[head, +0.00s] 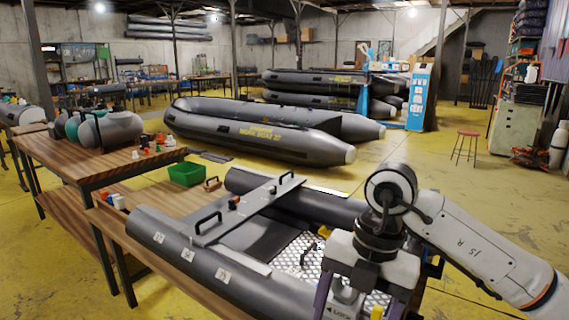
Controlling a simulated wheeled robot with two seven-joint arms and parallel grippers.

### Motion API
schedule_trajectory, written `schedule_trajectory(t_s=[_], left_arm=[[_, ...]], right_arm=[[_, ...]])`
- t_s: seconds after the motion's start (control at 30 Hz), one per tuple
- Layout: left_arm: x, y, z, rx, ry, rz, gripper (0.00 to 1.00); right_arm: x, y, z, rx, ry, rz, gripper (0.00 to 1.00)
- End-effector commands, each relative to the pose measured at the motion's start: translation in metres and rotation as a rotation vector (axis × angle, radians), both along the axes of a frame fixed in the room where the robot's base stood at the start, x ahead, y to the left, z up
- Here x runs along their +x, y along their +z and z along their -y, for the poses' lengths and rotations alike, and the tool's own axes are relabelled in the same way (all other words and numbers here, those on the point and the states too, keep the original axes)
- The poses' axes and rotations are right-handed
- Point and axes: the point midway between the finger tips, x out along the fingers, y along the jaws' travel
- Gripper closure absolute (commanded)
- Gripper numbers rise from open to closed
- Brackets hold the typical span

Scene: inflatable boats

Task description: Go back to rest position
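My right arm (478,248) comes in from the right. Its gripper (357,303) points down over the right end of the grey inflatable boat section on the near bench. Two dark, purplish finger parts stand apart at the bottom edge of the picture. A pale part with lettering (345,311) shows between them; I cannot tell whether it is held or part of the gripper. The fingertips are cut off or hidden. My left arm and gripper are not in view.
The boat section has grey tubes (190,255), a crossboard (245,208) with black handles and a metal tread floor (297,258). A green bin (187,174) sits behind the section. Yellow floor (440,185) is open at right.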

Motion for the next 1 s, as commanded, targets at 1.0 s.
schedule_trajectory(t_s=[1.0], left_arm=[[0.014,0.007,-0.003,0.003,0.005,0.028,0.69]], right_arm=[[0.011,-0.028,-0.076,1.897,-1.193,-0.005,0.27]])
